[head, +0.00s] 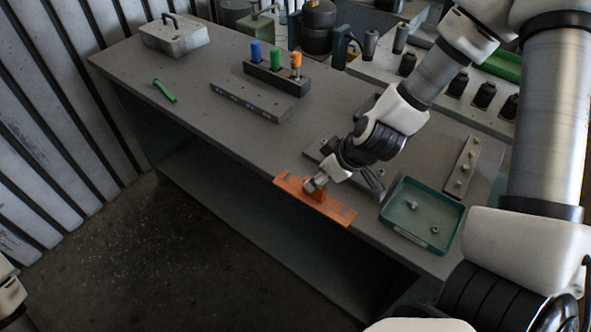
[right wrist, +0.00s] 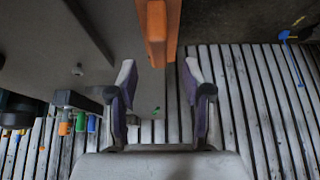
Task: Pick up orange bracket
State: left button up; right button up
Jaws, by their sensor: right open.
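The orange bracket (head: 338,211) lies at the front edge of the grey workbench, with a long flat base and a raised part near its middle. My right gripper (head: 316,185) is at this raised part and covers some of it. In the right wrist view, the bracket (right wrist: 158,32) comes in from the top, in line with the gap between the fingers. The right gripper (right wrist: 159,72) is open there, a finger on each side of that line, and the gap is empty. Contact cannot be told. My left gripper is not in view.
A teal tray (head: 398,232) with small metal parts stands right of the bracket. A dark block with blue, green and orange handled tools (head: 275,79), a grey bar (head: 248,103), a green object (head: 164,90) and a metal case (head: 174,40) are farther left. The left front benchtop is mostly clear.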

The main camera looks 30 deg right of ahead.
jog(key=shift+w+f+b, duration=0.4)
jog(key=shift+f+b, duration=0.15)
jog(key=shift+f, duration=0.1)
jog(key=shift+s+a+f+b, duration=0.3)
jog(key=shift+s+f+b, duration=0.2)
jog(key=shift+f+b, duration=0.45)
jog(key=w+f+b, duration=0.1)
jog(key=w+f, duration=0.2)
jog(key=shift+a+f, duration=0.1)
jog(key=shift+s+r, duration=0.2)
jog(key=shift+r, duration=0.05)
jog(key=shift+s+r, duration=0.1)
jog(key=shift+s, duration=0.1)
jog(key=c, duration=0.5)
grip_shut()
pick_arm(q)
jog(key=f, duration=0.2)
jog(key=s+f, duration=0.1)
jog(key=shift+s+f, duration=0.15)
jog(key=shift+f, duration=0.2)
pick_arm(e)
jog(key=shift+w, duration=0.1)
